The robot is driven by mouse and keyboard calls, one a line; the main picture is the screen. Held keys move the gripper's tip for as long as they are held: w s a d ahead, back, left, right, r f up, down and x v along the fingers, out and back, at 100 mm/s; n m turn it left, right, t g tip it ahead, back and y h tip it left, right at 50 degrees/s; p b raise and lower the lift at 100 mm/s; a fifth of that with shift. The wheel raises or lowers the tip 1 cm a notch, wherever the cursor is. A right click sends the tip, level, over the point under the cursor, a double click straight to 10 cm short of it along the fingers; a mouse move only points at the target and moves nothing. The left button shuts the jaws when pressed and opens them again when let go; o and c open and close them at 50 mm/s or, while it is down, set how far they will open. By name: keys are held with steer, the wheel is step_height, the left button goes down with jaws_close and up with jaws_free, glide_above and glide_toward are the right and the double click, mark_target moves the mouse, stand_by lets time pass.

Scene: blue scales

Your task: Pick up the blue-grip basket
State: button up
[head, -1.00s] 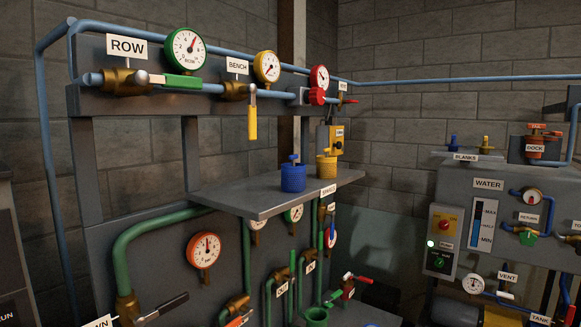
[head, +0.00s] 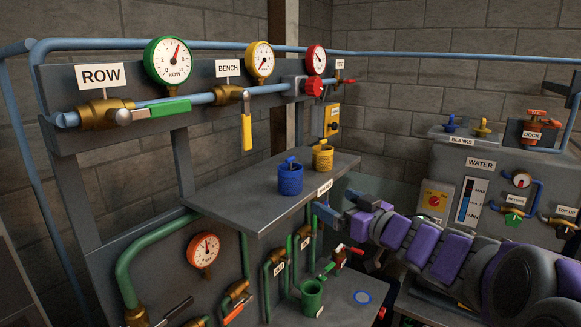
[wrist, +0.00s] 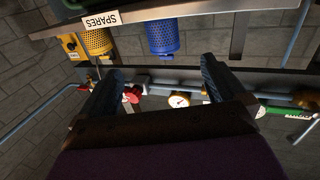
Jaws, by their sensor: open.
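The blue basket (head: 290,181) with its blue grip on top stands upright on the grey shelf (head: 245,208). The yellow basket (head: 323,159) stands behind it to the right. My gripper (head: 339,203) is open and empty, right of the shelf's front corner by the SPARES label, apart from both baskets. In the wrist view, which looks upside down, the blue basket (wrist: 162,38) shows between and beyond the two open fingers (wrist: 160,72). The yellow basket (wrist: 97,40) is left of it there. The grips are hard to make out in the wrist view.
Above the shelf run a blue pipe with gauges (head: 168,60), a yellow lever (head: 247,132) and a red valve (head: 314,86). Below it are green pipes and a green cup (head: 312,295). The WATER panel (head: 480,165) stands at right. The shelf's left part is bare.

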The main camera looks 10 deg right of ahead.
mark_target(299, 180)
steer(key=shift+y, duration=0.3)
steer(key=x, duration=1.2)
steer(key=shift+w+a+r, duration=0.1)
steer(key=shift+a+r, duration=0.15)
steer(key=shift+a, duration=0.15)
steer(key=w, duration=0.2)
steer(key=w+a, duration=0.1)
steer(key=w, duration=0.1)
steer(key=shift+f, duration=0.2)
steer(key=shift+w+a+r, duration=0.1)
steer(key=shift+w+a, duration=0.1)
steer(key=shift+w, duration=0.15)
steer(key=shift+s+r, duration=0.1)
steer(key=c, duration=1.1)
